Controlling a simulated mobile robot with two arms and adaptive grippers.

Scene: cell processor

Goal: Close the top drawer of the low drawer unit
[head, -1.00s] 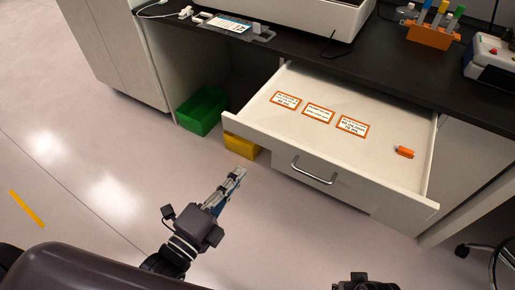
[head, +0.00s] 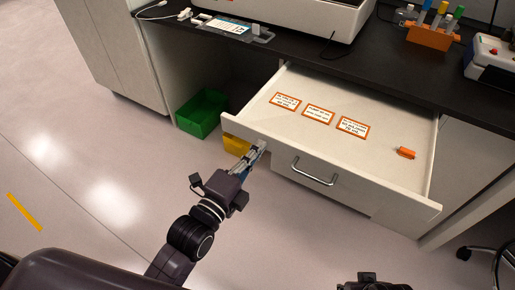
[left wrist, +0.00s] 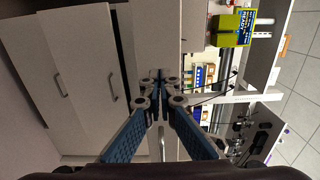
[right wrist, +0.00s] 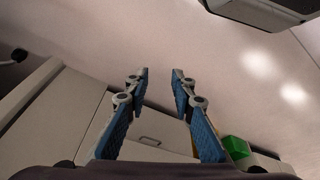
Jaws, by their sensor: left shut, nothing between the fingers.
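The top drawer (head: 300,150) of the low drawer unit stands pulled well out under the black counter. Its white front has a metal handle (head: 314,180), which also shows in the right wrist view (right wrist: 150,141). Inside lie several orange-edged labels (head: 318,114) and a small orange item (head: 407,152). My left gripper (head: 262,145) is shut and empty. Its tips overlap the left part of the drawer front; I cannot tell whether they touch. The left wrist view shows its blue fingers meeting (left wrist: 160,78). My right gripper (right wrist: 160,72) is open and empty, with the drawer front beyond it.
A green bin (head: 202,112) and a yellow bin (head: 236,146) stand on the floor left of the drawer. The counter (head: 400,72) carries a tube rack (head: 433,37) and devices. A chair base (head: 490,252) is at the lower right. Floor before the drawer is clear.

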